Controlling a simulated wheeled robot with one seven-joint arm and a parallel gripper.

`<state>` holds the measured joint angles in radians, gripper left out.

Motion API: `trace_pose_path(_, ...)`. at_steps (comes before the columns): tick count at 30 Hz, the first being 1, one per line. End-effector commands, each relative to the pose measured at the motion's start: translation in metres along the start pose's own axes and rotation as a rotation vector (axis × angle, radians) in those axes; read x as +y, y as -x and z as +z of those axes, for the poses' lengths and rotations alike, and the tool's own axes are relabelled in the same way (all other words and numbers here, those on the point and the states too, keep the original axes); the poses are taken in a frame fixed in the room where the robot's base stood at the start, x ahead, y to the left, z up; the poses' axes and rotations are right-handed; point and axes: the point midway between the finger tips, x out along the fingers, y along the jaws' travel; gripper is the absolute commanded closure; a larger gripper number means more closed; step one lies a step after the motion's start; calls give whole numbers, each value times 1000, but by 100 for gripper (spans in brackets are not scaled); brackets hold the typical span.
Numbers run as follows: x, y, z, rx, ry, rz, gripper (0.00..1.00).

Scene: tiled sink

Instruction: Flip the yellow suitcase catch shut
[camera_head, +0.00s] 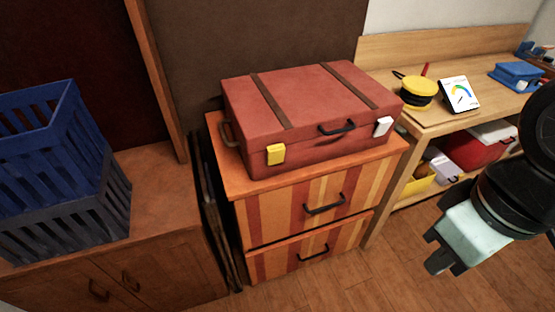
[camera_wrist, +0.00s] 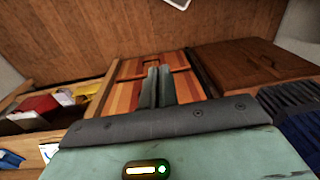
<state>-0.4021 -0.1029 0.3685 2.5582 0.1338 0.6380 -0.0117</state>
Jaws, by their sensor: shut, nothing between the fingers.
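A red suitcase (camera_head: 310,105) with two dark straps lies closed on a striped drawer cabinet. Its yellow catch (camera_head: 276,154) is on the front face at the left; a white catch (camera_head: 383,127) is at the right. A dark handle (camera_head: 337,128) sits between them. Whether the yellow catch is flipped up or down is too small to tell. My gripper (camera_head: 437,252) is in the air to the right of and in front of the suitcase, well apart from it. In the wrist view its fingers (camera_wrist: 156,88) are together and empty. The suitcase cannot be made out in the wrist view.
The striped cabinet (camera_head: 285,205) has dark drawer handles. Blue and grey crates (camera_head: 62,175) stand on a brown cabinet at the left. A wooden bench (camera_head: 440,117) at the right holds a yellow reel (camera_head: 416,92), a gauge card and a blue box. The floor before the drawers is clear.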

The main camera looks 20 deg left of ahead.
Motion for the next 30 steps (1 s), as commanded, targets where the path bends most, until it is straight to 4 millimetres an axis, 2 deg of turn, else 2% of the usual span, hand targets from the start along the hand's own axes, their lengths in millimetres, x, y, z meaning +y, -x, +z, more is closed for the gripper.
trace_pose_path(5,-11,-27,-31,79,40,-47,100)
trace_pose_path(9,-23,-65,-74,200,87,-70,100)
trace_pose_path(14,-28,-111,-121,347,139,-27,100)
trace_pose_path(18,-25,-152,-154,469,196,72,100)
trace_pose_path(24,-11,-201,-190,640,325,300,100)
trace_pose_path(30,2,-229,-214,812,520,602,100)
